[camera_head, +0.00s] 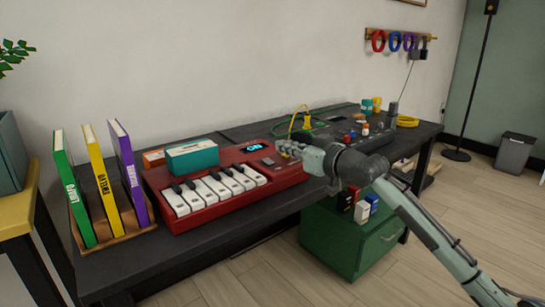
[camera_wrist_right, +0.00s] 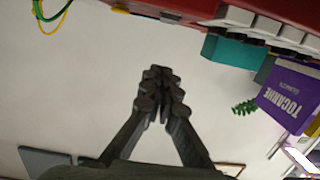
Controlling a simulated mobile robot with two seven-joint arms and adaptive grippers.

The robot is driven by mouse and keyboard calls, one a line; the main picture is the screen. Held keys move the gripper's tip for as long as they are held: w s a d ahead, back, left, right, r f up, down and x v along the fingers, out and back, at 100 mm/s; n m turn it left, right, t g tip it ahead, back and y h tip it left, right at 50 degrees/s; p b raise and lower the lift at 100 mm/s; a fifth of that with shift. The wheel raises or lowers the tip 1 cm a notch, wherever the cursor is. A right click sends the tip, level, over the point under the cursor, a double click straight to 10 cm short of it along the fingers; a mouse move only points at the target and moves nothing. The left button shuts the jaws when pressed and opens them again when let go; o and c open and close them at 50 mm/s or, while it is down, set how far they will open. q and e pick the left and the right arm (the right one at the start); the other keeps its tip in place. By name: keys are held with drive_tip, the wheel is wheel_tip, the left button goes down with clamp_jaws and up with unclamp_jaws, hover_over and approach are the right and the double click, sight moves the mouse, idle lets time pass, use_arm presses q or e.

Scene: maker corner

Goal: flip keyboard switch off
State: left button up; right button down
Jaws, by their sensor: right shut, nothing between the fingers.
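The red keyboard (camera_head: 215,218) lies on the dark workbench, with white and black keys along its front. Its small display (camera_head: 254,147) reads "ON". A small grey part that looks like the switch (camera_head: 268,161) is on the keyboard's top at the right; its lever position is too small to tell. My right gripper (camera_head: 284,148) is just right of and behind that part, above the keyboard's right end; contact cannot be told. In the right wrist view its fingers (camera_wrist_right: 158,82) are together and empty, with the red keyboard edge at the top right. My left gripper is not in view.
A teal box (camera_head: 192,158) stands behind the keys. Books in a wooden rack (camera_head: 120,238) stand at the left. A yellow-and-green cable (camera_head: 305,122), a dark device and small jars are behind my right arm. A green cabinet (camera_head: 335,240) stands below the bench.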

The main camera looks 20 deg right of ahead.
sight(272, 165)
drive_tip(key=x, duration=0.4)
drive_tip(key=shift+r, duration=0.1)
drive_tip(key=f, duration=0.1)
drive_tip(key=w+f, duration=0.1)
drive_tip(key=f, duration=0.1)
drive_tip(key=shift+a+f, duration=0.2)
drive_tip(key=shift+f, duration=0.45)
